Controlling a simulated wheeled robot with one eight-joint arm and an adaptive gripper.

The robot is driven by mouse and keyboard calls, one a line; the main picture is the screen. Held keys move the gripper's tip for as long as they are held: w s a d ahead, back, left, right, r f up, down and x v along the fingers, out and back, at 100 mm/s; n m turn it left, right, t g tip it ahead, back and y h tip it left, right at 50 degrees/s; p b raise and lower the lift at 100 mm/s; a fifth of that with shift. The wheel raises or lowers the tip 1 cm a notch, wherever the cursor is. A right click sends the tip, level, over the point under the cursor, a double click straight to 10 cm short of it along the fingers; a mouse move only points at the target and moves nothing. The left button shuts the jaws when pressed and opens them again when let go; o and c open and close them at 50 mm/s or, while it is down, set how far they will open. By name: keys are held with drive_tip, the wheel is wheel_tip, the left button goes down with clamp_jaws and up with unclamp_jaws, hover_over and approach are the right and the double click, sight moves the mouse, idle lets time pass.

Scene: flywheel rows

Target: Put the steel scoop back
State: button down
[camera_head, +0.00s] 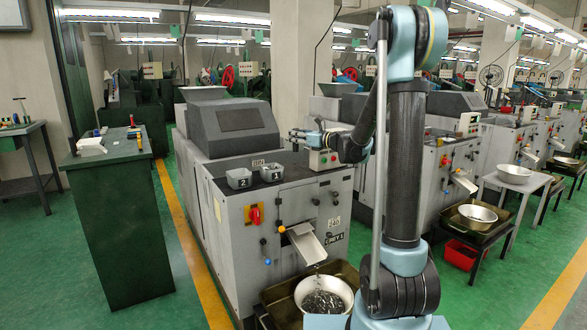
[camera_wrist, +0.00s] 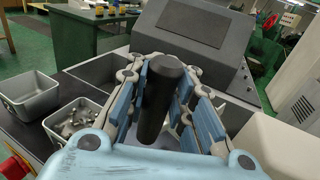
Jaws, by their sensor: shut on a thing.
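My gripper (camera_wrist: 166,82) is shut on the black handle of the steel scoop (camera_wrist: 160,105), which stands tilted between the blue finger pads in the wrist view. The scoop's metal part is mostly hidden behind the fingers and my wrist. In the head view my gripper (camera_head: 304,134) is over the top of the near grey machine (camera_head: 225,135), right of its hood. The scoop cannot be made out there.
Two small grey bins, labelled 2 (camera_head: 239,178) and 1 (camera_head: 272,173), stand on the machine's front ledge. In the wrist view the nearer bin (camera_wrist: 47,127) holds metal parts; the other (camera_wrist: 28,104) looks empty. A bowl of parts (camera_head: 345,287) sits below the chute. A green cabinet (camera_head: 117,220) stands left.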

drive_tip(key=f, duration=0.4)
drive_tip(key=shift+w+a+f, duration=0.15)
drive_tip(key=shift+a+f, duration=0.05)
drive_tip(key=shift+f, duration=2.7)
drive_tip(key=c, duration=1.4)
unclamp_jaws()
drive_tip(key=shift+s, duration=0.2)
